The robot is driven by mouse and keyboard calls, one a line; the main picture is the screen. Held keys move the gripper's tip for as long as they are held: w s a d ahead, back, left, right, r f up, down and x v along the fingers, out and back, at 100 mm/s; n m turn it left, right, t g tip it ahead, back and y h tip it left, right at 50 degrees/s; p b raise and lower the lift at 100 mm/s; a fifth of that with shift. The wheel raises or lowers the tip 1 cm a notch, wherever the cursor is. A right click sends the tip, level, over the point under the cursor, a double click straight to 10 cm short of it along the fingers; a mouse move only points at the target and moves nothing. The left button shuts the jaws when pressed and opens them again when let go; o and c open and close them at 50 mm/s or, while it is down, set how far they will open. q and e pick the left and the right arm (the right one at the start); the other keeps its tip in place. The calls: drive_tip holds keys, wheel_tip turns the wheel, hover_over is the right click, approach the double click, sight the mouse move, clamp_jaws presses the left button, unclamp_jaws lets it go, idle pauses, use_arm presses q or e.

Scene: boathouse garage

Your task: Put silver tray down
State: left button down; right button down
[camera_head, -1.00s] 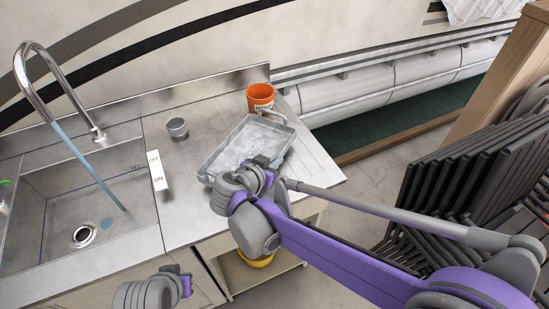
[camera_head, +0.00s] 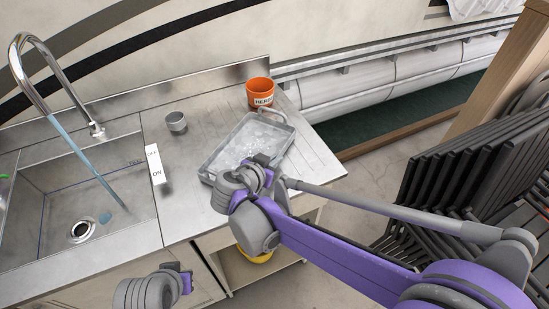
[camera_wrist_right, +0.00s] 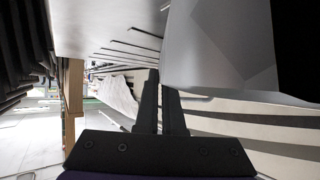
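The silver tray (camera_head: 218,161) is a shallow rectangular metal pan over the right part of the steel counter, with whitish, clear pieces inside. It looks roughly level; whether its underside touches the counter is unclear. My right gripper (camera_head: 263,162) is at the tray's near edge. In the right wrist view my two dark fingers (camera_wrist_right: 161,92) are close together at the edge of the tray (camera_wrist_right: 222,45), and look shut on it. My left gripper (camera_head: 184,282) is at the bottom of the head view, away from the tray; its fingers are too small to read.
An orange container (camera_head: 260,93) stands close behind the tray. A small grey cup (camera_head: 176,122) stands to its left. The sink (camera_head: 62,195) with its tap (camera_head: 62,92) and an ON/OFF strip (camera_head: 157,168) lie left. The counter's right end is bare. Stacked dark chairs (camera_head: 475,165) stand right.

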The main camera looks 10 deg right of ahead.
drive_tip(key=shift+f, duration=0.2)
idle(0.4)
drive_tip(key=c, duration=1)
unclamp_jaws()
drive_tip(key=shift+o, duration=0.2)
drive_tip(key=c, duration=0.4)
drive_tip(key=shift+s+a+r, duration=0.1)
drive_tip(key=shift+p+v, duration=1.55)
drive_tip(key=shift+v, duration=2.25)
drive_tip(key=shift+p+v, duration=1.2)
drive_tip(key=shift+v, duration=2.3)
